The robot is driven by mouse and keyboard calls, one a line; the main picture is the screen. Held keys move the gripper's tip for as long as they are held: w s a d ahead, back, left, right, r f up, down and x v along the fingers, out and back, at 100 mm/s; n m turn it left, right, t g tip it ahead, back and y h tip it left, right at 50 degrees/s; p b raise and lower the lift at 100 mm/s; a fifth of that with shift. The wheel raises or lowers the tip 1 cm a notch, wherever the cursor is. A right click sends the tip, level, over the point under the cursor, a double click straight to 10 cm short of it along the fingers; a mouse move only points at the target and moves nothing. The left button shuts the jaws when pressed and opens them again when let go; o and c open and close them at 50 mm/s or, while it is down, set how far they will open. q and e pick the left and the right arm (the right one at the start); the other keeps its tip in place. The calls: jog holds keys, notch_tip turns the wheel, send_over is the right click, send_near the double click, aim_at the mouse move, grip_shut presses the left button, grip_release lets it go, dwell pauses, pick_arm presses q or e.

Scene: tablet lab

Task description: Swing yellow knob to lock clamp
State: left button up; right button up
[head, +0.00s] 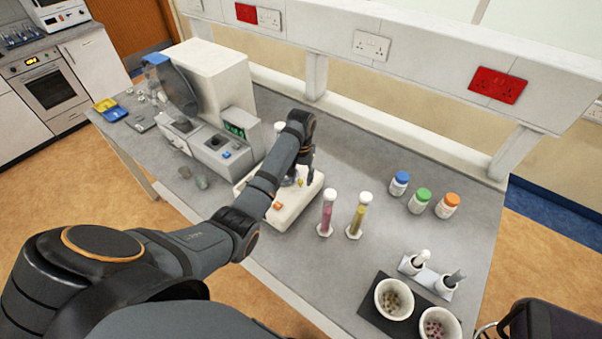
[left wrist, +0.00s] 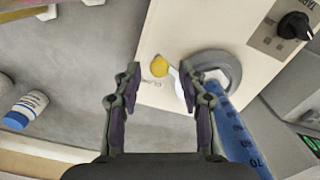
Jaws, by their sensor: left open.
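The yellow knob (left wrist: 159,66) sits on the cream top of a bench device (left wrist: 205,28). In the left wrist view it lies just beyond and between the fingertips of my left gripper (left wrist: 150,80), which is open and empty. A round grey clamp part (left wrist: 222,68) is to the right of the knob, partly hidden by the right finger. In the head view my left arm reaches over the device (head: 285,217), and the yellow knob (head: 300,183) shows small beside the gripper (head: 306,180). My right gripper is not in view.
Two cylinders, pink (head: 327,213) and yellow (head: 359,216), stand right of the device. Capped bottles (head: 420,201) stand farther right. A large analyser (head: 215,75) stands to the left. A blue graduated tube (left wrist: 235,135) lies close by the right finger. Bare bench (head: 375,155) lies behind the cylinders.

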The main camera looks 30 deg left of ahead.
pick_arm(q)
jog(key=shift+s+d+r, duration=0.15)
jog(key=shift+s+r, duration=0.15)
jog(key=shift+s, duration=0.25)
jog(key=shift+c, duration=0.5)
jog(key=shift+w, duration=0.1)
jog(key=shift+c, duration=1.2)
jog(key=shift+w+f, duration=0.1)
jog(key=shift+f, duration=0.05)
jog(key=shift+c, duration=1.1)
grip_shut()
jog(key=shift+w+d+n, duration=0.15)
jog(key=shift+w+n, duration=0.2)
jog(key=shift+n, duration=0.55)
jog(key=n, duration=0.1)
jog(key=w+n, duration=0.1)
jog(key=n, duration=0.1)
jog(key=shift+d, duration=0.15)
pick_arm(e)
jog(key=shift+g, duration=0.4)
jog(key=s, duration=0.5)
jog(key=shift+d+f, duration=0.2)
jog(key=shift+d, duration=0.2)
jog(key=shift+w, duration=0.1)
